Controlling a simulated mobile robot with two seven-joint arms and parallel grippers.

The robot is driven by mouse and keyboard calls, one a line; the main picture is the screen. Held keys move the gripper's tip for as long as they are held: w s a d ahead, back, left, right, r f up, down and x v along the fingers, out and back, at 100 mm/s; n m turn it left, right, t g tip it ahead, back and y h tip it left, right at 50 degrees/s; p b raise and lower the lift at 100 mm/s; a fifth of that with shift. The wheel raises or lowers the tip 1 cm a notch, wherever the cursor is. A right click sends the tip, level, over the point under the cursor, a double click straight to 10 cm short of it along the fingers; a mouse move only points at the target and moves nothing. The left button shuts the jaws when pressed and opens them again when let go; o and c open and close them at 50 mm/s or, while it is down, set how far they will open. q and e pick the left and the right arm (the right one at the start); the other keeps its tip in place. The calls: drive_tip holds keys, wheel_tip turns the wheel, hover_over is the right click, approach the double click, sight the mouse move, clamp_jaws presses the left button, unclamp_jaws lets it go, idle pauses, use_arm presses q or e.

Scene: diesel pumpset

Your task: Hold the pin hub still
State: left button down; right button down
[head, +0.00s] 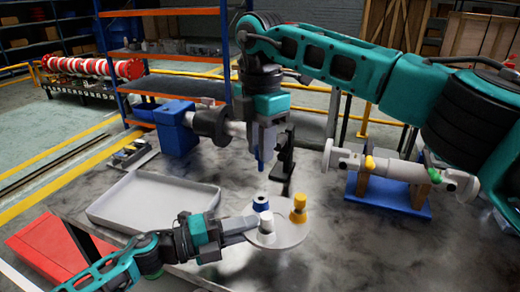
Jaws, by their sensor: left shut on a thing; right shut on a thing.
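My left gripper (247,226) comes in low from the left and is shut on the hub's left edge. My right gripper (272,155) points down above and behind the hub, apart from it. It is shut on a dark slim part (285,165); its fingertips partly hide how it is held.
A shallow grey tray (150,234) lies left of the hub. A red tray (52,250) is at the front left. A blue vise-like block with a shaft (176,127) stands behind. A pale pipe assembly (392,170) rests on a blue stand at right.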

sight(261, 171)
drive_tip(key=shift+f, duration=2.95)
drive_tip(key=shift+f, duration=1.6)
drive_tip(key=c, duration=0.9)
unclamp_jaws()
drive_tip(key=shift+o, duration=0.2)
wheel_tip(261, 171, up, 12)
drive_tip(key=shift+r, duration=0.1)
use_arm(q)
drive_tip(key=c, duration=1)
unclamp_jaws()
